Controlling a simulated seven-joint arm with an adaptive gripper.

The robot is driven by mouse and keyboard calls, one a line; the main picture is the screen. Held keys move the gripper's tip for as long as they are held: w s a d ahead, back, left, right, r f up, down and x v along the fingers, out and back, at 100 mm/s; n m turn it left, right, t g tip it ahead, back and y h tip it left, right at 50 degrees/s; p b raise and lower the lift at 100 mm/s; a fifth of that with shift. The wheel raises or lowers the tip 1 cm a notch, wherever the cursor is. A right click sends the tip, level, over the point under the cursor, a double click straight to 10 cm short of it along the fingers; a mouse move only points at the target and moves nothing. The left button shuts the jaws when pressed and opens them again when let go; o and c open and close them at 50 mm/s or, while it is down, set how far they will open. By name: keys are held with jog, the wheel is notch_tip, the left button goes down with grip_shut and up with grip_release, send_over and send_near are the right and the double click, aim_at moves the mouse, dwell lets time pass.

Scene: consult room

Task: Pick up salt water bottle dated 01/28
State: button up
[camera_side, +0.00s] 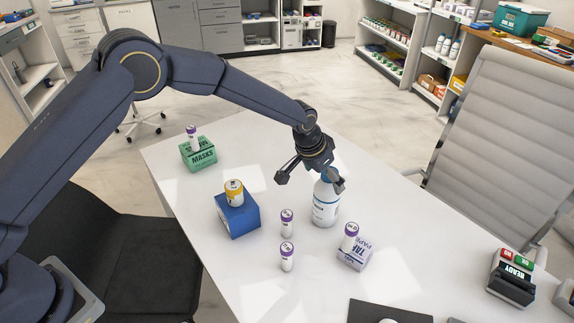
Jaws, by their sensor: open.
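A white bottle with a blue-marked label (325,208) stands upright on the white table. Its label is too small to read, so I cannot tell whether it is dated 01/28. My gripper (310,181) is open, with its fingers spread wide. One finger is left of the bottle and the other overlaps the bottle's top in this view, hiding part of it. I cannot tell whether that finger touches the bottle. Small white vials with purple caps stand on the table, one (287,222) left of the bottle and one (287,257) nearer the front.
A blue box (238,219) bears a yellow-capped container (234,193). A green masks box (198,155) and a white-purple box (355,257) each bear a purple-capped vial. A button device (511,279) sits at right, and a dark pad (385,313) at the front edge.

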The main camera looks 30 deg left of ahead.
aim_at(325, 209)
jog(key=x, duration=0.6)
jog(key=shift+r, duration=0.1)
jog(key=shift+c, duration=0.2)
jog(key=c, duration=1.7)
